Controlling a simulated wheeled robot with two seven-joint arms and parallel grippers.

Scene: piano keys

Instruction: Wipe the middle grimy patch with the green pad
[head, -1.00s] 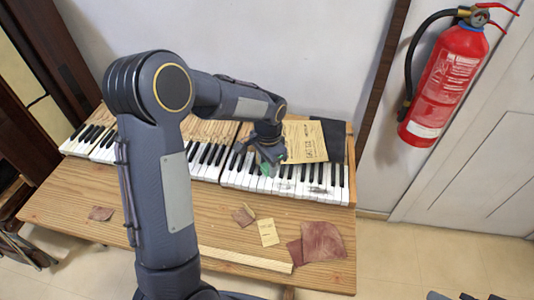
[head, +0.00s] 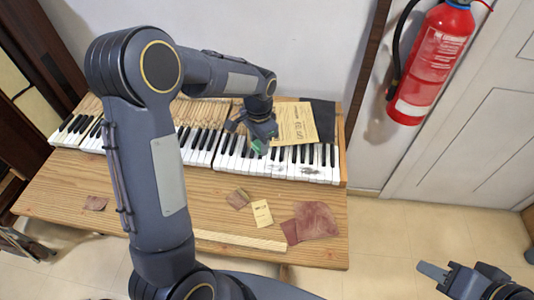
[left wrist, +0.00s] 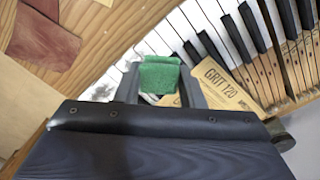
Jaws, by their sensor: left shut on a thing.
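My left gripper (head: 262,137) is shut on the green pad (head: 258,147), over the white keys right of the keyboard's middle. In the left wrist view the green pad (left wrist: 160,74) sits between the two fingers, above the keys. I cannot tell whether it touches them. Grey grime (head: 308,171) shows on the white keys right of the pad, and a smudge (left wrist: 104,90) shows in the left wrist view. The separate patches are hard to tell apart, and the pad and fingers hide part of the keys. My right gripper (head: 440,273) is low at the right, away from the table; its opening is unclear.
The keyboard (head: 330,176) lies along the back of the wooden table (head: 120,190). A tan sandpaper sheet (head: 297,122) lies behind the pad. Reddish-brown sheets (head: 314,221) and a small yellow card (head: 262,213) lie in front. A fire extinguisher (head: 432,62) hangs at right.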

